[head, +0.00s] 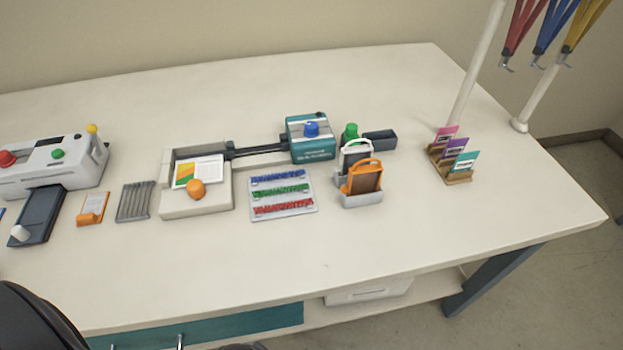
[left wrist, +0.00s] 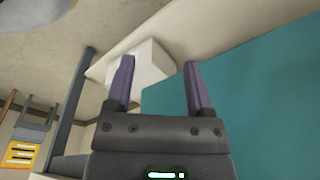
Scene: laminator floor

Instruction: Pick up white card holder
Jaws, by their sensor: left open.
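The white card holder (head: 352,149) stands upright in a grey rack (head: 362,200) right of the table's middle. An orange card holder (head: 363,180) stands in front of it and hides its lower part. The card holder is not in that view. The gripper's fingers do not show in the head view. My right gripper is in neither view.
A tray of coloured strips (head: 283,194) lies left of the rack, and a teal-topped device (head: 312,148) stands behind. A wooden card stand (head: 457,175) is to the right. The table's front right is clear. A white box (left wrist: 150,62) sits beyond my left fingers.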

